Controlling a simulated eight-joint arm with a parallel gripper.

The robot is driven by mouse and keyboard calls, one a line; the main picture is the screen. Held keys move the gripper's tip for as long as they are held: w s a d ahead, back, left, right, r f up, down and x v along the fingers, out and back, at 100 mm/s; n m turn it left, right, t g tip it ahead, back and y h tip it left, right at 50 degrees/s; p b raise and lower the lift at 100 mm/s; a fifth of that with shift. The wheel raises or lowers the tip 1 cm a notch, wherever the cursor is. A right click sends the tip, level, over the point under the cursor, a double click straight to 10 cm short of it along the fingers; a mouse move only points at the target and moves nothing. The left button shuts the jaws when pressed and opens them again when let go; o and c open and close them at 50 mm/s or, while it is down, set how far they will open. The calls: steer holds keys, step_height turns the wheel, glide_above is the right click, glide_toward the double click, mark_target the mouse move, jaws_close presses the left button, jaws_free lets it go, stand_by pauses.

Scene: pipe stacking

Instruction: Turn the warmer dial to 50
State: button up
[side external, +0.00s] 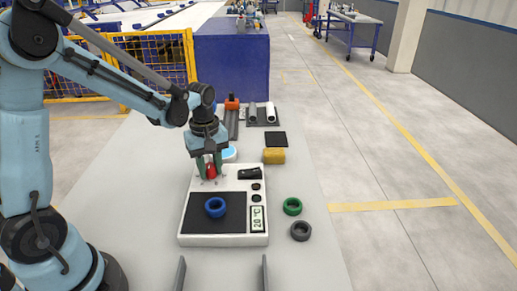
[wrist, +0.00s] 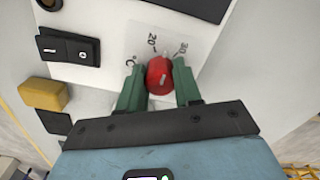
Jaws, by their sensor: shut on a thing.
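The warmer (side external: 187,226) is a white box with a black plate on top, standing on the light table. Its red dial (wrist: 160,78) is at the end near my arm, and it also shows in the side view (side external: 211,171). My gripper (wrist: 158,82) has its two green fingers on either side of the dial, shut on it. The marks 20 and 30 show beside the dial in the wrist view; the others are hidden. The warmer's display (side external: 257,218) appears to read 20 °C. A blue ring (side external: 215,207) lies on the black plate.
A black rocker switch (wrist: 68,47) sits beside the dial. A yellow block (side external: 274,156) and a black pad (side external: 276,139) lie near the warmer. A green ring (side external: 292,206) and a dark grey ring (side external: 300,231) lie to its right. Pipes (side external: 270,112) rest on a rack behind.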

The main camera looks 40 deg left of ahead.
steer(key=m, duration=1.1)
steer(key=shift+s, duration=0.1)
steer(key=m, duration=0.3)
steer(key=shift+m, duration=0.3)
steer(key=m, duration=0.3)
steer(key=shift+a+m, duration=0.1)
steer(key=shift+m, duration=0.2)
steer(key=m, duration=0.3)
steer(key=shift+m, duration=0.4)
steer(key=m, duration=0.4)
steer(key=shift+a, duration=0.1)
steer(key=shift+m, duration=1.8)
